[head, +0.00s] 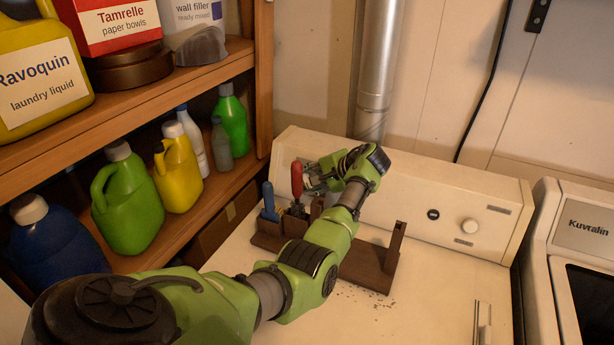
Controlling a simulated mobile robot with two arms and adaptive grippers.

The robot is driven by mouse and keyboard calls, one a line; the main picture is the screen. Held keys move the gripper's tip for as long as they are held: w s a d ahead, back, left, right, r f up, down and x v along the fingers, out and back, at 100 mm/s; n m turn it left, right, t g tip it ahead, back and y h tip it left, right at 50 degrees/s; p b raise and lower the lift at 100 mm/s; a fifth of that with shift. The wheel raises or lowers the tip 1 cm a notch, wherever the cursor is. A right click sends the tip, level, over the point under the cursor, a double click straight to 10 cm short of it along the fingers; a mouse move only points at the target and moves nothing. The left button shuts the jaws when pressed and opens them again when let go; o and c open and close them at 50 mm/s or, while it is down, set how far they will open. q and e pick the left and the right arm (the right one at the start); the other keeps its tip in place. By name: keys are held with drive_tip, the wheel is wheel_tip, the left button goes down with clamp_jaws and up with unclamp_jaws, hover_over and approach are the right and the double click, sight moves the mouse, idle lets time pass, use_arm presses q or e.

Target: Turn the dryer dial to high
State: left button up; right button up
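The dryer (430,290) is a white machine with a raised back panel (400,195). A round white knob (470,227) sits toward the right of this panel, with a small dark round fitting (433,214) to its left. The knob's setting is too small to read. My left arm reaches across the dryer top, and my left gripper (322,177) is in front of the panel's left part, well left of the white knob. Its fingers are partly hidden, so whether they touch anything is unclear. The arm hides part of the panel. My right gripper is not seen.
A brown wooden rack (375,268) holding red-handled (297,180) and blue-handled (268,198) tools stands on the dryer, partly behind my arm. Shelves with bottles (128,205) border the left. A second machine (585,225) stands right. The dryer top's right front is mostly clear.

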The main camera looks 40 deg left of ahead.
use_arm(q)
drive_tip(key=shift+m+y, duration=0.4)
drive_tip(key=shift+y, duration=0.3)
drive_tip(key=o, duration=1.1)
drive_tip(key=v, duration=1.2)
drive_tip(key=shift+s+d+f, duration=0.1)
drive_tip(key=shift+s, duration=0.05)
